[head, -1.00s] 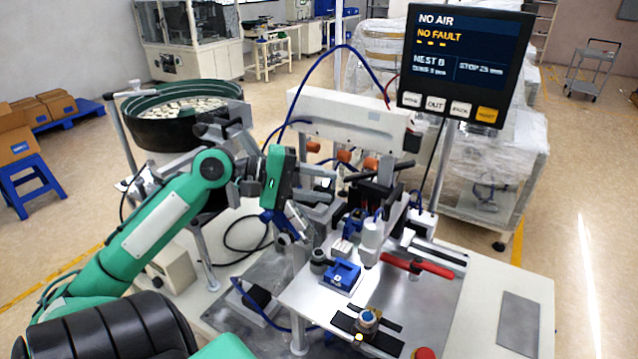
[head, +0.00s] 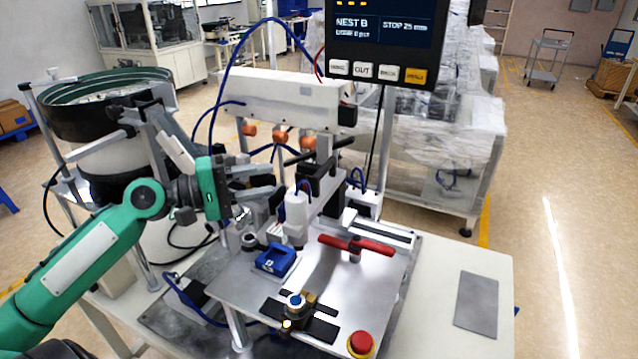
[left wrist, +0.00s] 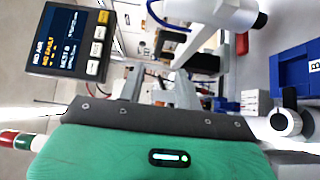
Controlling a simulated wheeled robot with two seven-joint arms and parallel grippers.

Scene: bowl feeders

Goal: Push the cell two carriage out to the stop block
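My left gripper (head: 256,181) reaches in from the left in the head view, its two grey fingers apart with nothing seen between them. Its fingers (left wrist: 165,88) also show in the left wrist view, with a gap. The tips point toward a black upright assembly (head: 322,172) with a white cylinder (head: 296,215), apart from it as far as I can tell. A pale slide rail (head: 385,228) runs right from there. I cannot tell which part is the cell two carriage or which is the stop block. My right gripper is not in view.
A blue nest block (head: 276,260), a red T-handle (head: 356,246), a blue-topped knob fixture (head: 296,303) and a red stop button (head: 361,343) are on the plate. A display (head: 382,35) with push buttons stands behind. The table's right side is mostly clear around a grey pad (head: 477,304).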

